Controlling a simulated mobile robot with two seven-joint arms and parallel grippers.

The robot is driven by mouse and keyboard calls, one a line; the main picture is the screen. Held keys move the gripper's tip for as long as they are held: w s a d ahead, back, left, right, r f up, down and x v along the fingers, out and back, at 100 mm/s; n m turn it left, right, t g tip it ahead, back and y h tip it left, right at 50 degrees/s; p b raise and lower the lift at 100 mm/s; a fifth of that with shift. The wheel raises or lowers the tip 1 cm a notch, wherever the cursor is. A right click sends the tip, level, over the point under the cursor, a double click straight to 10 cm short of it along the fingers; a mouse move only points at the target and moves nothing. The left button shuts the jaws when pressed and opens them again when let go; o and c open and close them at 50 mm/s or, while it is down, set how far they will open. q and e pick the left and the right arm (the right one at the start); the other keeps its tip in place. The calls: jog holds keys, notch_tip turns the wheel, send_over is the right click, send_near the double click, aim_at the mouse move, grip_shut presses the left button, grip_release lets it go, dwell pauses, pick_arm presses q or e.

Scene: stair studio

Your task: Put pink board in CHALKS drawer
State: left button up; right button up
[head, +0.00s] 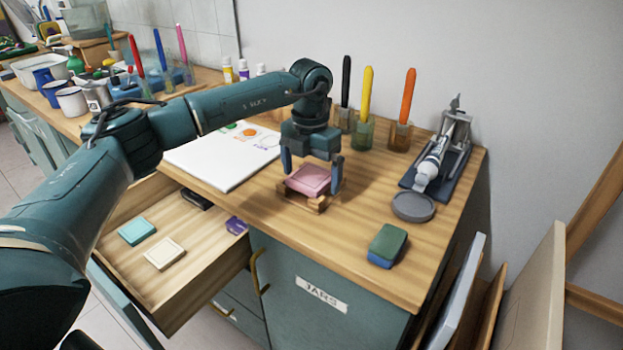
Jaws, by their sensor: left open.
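The pink board (308,178) is a small square block on a low wooden stand (318,205) on the wooden countertop. My left gripper (312,177) points down over it, open, with one finger on each side of the board. I cannot tell whether the fingers touch it. An open wooden drawer (182,282) is below the counter at the left. It holds a teal block (137,231), a cream block (165,253), a purple piece (236,226) and a dark object (196,199). No CHALKS label shows on it. My right gripper is not in view.
A white sheet (222,162) with paint spots lies behind the drawer. A green-and-blue sponge (387,246) and grey disc (413,207) lie to the right. Jars with coloured sticks (367,100) stand behind. A door labelled JARS (321,293) is below. The drawer's front middle is bare.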

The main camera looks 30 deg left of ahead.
pick_arm(q)
jog(key=shift+c, duration=0.4)
jog(key=c, duration=1.1)
